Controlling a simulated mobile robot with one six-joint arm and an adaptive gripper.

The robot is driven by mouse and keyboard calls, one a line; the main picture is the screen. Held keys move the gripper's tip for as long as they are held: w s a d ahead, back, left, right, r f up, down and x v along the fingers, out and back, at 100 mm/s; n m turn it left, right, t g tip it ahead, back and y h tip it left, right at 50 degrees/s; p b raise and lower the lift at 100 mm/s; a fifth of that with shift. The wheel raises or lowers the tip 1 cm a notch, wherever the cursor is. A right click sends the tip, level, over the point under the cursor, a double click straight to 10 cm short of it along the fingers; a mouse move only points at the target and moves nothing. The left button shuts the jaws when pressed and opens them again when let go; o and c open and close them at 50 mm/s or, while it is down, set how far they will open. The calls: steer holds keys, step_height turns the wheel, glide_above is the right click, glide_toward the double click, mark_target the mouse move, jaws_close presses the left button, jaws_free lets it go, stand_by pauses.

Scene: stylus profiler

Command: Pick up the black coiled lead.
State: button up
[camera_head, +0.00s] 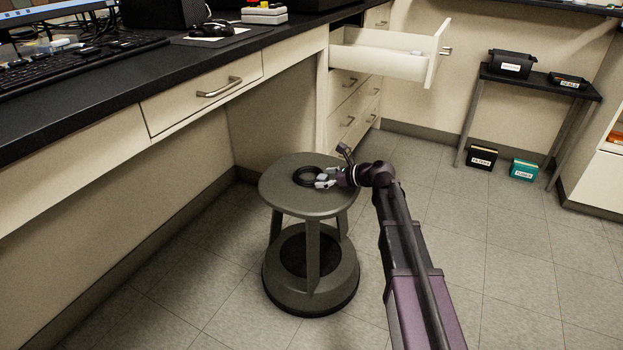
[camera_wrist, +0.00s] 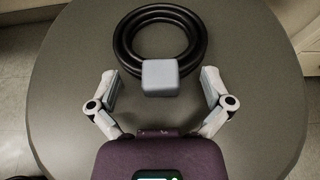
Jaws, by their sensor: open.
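The black coiled lead (camera_head: 304,176) lies on the round grey stool top (camera_head: 284,198). In the wrist view the coil (camera_wrist: 120,42) is a thick black ring, with a grey block (camera_wrist: 160,77) at its near side. My gripper (camera_head: 326,179) reaches in from the right, low over the stool top. In the wrist view my gripper (camera_wrist: 159,84) is open, with one finger on each side of the grey block and clear space between each finger and the block. The coil lies beyond the fingertips. Nothing is held.
A black-topped bench (camera_head: 100,88) with a keyboard (camera_head: 70,65) and mouse (camera_head: 212,29) stands to the left. An open drawer (camera_head: 385,55) juts out behind the stool. A small black table (camera_head: 540,84) holds bins at the back right. Floor on the right is mostly clear.

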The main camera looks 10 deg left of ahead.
stand_by(0.4)
jaws_close()
steer(key=shift+r, duration=0.15)
step_height(320, 180, up, 3)
steer(key=p, duration=0.3)
steer(key=s+d+r+p, duration=0.1)
steer(key=s+d+p, duration=0.1)
steer(key=s+d, duration=0.8)
steer(key=shift+v, duration=1.2)
steer(key=shift+w+f, duration=0.1)
steer(key=shift+w, duration=0.1)
